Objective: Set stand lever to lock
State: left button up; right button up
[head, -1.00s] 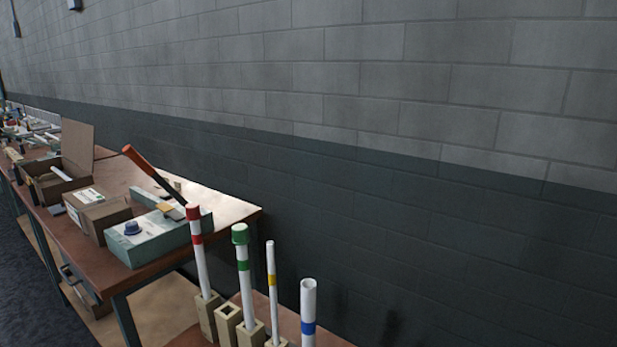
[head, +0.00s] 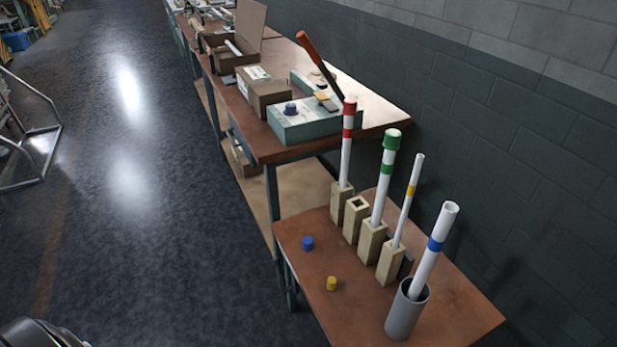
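Wooden square holders stand in a row on the small brown table (head: 455,300). They hold white tubes: a red-banded tube (head: 346,150), a green-capped tube (head: 380,190) and a yellow-banded tube (head: 407,205). One holder (head: 355,220) is empty. A small dark piece (head: 406,266) shows beside the front holder; I cannot tell whether it is the stand lever. A long red-handled lever (head: 307,46) rises tilted from a teal device (head: 300,124) on the bench behind. I cannot read any lock marking. Neither gripper is in view.
A blue-banded tube (head: 434,243) leans in a grey cup (head: 405,312). A blue cap (head: 307,243) and a yellow cap (head: 331,283) lie on the small table. Cardboard boxes (head: 270,97) stand on the bench. The floor (head: 130,200) at left is open; a wall runs along the right.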

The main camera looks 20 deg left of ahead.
aim_at(276, 261)
jog(key=u, duration=1.05)
